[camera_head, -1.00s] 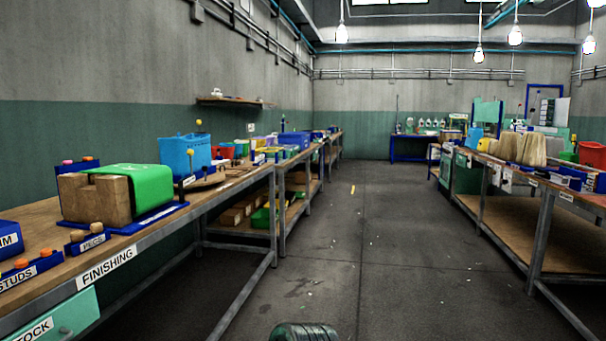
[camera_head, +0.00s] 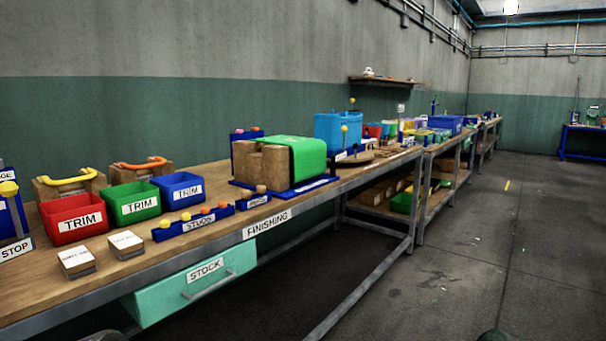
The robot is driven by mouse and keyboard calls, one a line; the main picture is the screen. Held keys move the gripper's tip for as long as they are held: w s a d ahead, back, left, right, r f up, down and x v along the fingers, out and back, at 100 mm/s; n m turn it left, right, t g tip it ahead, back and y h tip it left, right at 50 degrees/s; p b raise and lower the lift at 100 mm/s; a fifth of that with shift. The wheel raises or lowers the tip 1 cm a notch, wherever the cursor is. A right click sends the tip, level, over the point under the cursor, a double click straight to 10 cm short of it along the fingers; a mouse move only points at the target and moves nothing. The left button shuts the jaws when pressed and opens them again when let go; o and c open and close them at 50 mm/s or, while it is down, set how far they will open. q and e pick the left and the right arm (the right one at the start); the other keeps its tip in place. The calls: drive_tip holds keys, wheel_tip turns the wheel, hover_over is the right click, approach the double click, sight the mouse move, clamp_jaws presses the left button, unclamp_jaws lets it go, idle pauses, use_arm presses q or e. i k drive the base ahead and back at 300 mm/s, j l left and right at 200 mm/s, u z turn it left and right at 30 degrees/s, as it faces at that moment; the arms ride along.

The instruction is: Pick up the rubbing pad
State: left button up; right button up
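No object is plainly readable as the rubbing pad. Two small blocks with white labelled tops lie near the front edge of the finishing bench: a left block (camera_head: 77,261) and a right block (camera_head: 126,244). They sit side by side, slightly apart, and their labels are too small to read surely. Behind the trim bins stand two wooden pieces with curved handles, a yellow handle (camera_head: 68,178) and an orange handle (camera_head: 141,165). Neither of my grippers can be made out in the view.
The finishing bench (camera_head: 330,190) runs along the left wall. Red (camera_head: 74,220), green (camera_head: 133,203) and blue (camera_head: 178,188) trim bins stand behind the small blocks. A teal stock drawer (camera_head: 190,287) hangs under the bench edge. The floor (camera_head: 470,250) at right is clear.

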sight(77, 263)
drive_tip(key=u, duration=1.3)
